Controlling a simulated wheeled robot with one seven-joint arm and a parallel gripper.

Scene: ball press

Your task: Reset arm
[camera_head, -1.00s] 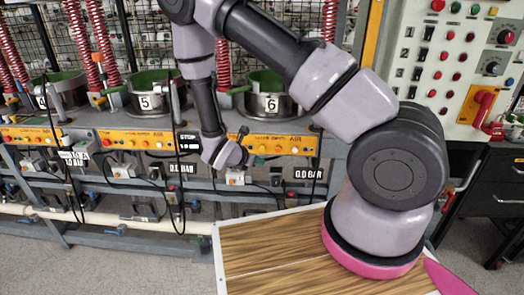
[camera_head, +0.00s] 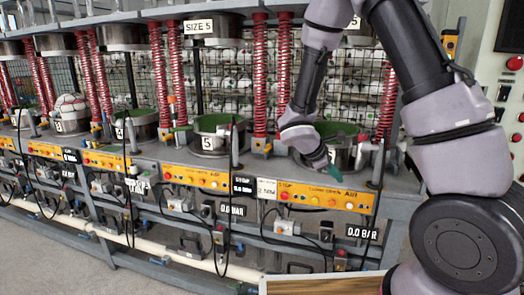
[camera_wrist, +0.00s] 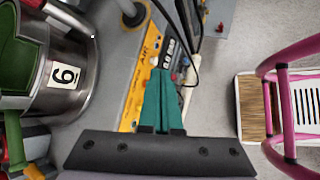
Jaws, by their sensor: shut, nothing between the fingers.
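My arm comes in from the right in the head view and bends down toward the ball press. My gripper (camera_head: 324,160) has green fingers and hangs in front of the pot of station 6 (camera_head: 342,133), partly covering it. In the wrist view the green fingers (camera_wrist: 164,90) are pressed together with nothing between them. They point over the yellow control panel (camera_wrist: 143,70). The metal pot labelled 6 (camera_wrist: 88,78), with a green inside, stands to their left. I cannot tell how far the fingertips are from the panel.
A row of press stations with metal pots, such as pot 5 (camera_head: 208,143), red springs (camera_head: 260,80) and hanging cables runs leftward. A white ball (camera_head: 70,104) sits in a far-left pot. A control cabinet (camera_head: 505,120) stands at the right. Grey floor (camera_head: 90,265) is free in front.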

